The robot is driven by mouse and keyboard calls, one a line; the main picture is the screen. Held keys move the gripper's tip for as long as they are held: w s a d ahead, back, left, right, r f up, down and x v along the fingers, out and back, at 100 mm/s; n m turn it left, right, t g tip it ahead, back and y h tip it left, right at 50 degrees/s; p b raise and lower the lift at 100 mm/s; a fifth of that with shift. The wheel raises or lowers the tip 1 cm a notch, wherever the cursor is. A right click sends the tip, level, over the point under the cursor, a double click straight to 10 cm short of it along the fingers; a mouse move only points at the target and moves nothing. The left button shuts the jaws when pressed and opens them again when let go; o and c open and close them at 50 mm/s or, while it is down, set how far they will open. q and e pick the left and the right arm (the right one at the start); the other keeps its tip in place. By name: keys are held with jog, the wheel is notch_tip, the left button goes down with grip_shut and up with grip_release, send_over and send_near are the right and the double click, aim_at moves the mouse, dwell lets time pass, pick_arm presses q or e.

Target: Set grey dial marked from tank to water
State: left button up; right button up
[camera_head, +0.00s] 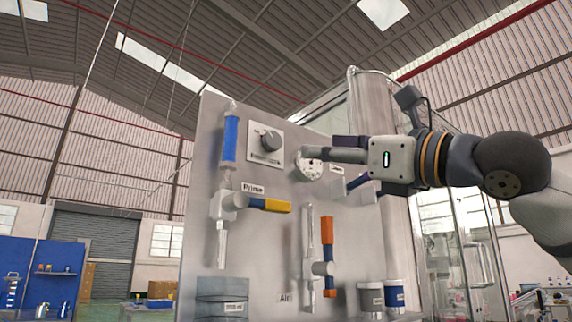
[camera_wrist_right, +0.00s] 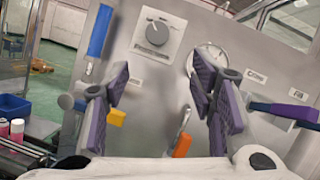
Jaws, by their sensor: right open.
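The grey dial (camera_head: 270,140) sits on a white square plate at the upper part of the upright panel. It also shows in the right wrist view (camera_wrist_right: 157,33), above the space between the fingers. The markings on its plate are too small to read. My right gripper (camera_head: 332,166) is in front of the panel, to the right of the dial and apart from it. In the right wrist view its purple-padded fingers (camera_wrist_right: 162,88) are spread wide with nothing between them. My left gripper is not in view.
A round white gauge (camera_head: 307,169) is partly hidden behind my right gripper. Canisters (camera_head: 371,299) stand at the lower right.

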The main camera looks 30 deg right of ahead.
aim_at(275, 143)
jog(key=x, duration=1.1)
jog(key=shift+w+a+r, duration=0.2)
jog(key=shift+a+r, duration=0.1)
jog(key=shift+a, duration=0.05)
jog(key=c, duration=1.1)
